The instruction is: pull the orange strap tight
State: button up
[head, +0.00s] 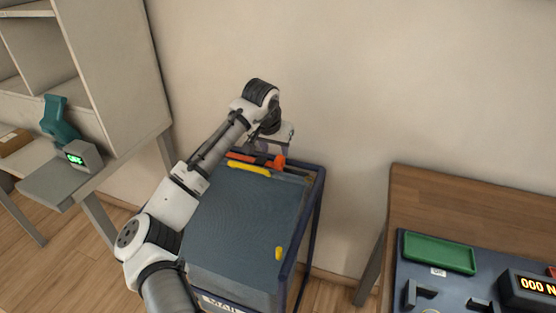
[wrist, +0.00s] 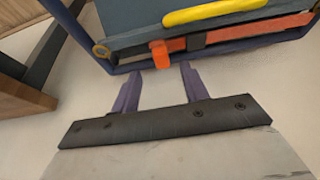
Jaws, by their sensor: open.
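The orange strap (head: 243,157) runs along the far edge of a cart with a blue-grey top, and its orange end tab (head: 280,161) sticks out at the right. In the wrist view the strap (wrist: 240,32) passes through a dark buckle (wrist: 196,41), and the tab (wrist: 159,54) hangs at its left end. My gripper (wrist: 158,72) is open and empty, with its two purple fingers pointing towards the tab. The tab lies just beyond the fingertips, apparently apart from them. In the head view the fingers are mostly hidden by my wrist.
A yellow bar (head: 249,168) lies beside the strap, and a small yellow piece (head: 278,253) is at the cart top's (head: 240,215) right edge. A dark blue frame (head: 318,200) surrounds the cart. A wooden table (head: 470,205) stands right, shelving (head: 110,60) left. The wall is close behind.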

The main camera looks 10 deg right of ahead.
aim_at(278, 161)
jog(key=x, duration=0.8)
jog(key=shift+p, duration=0.35)
jog(key=shift+c, duration=0.4)
jog(key=shift+r, duration=0.1)
grip_shut()
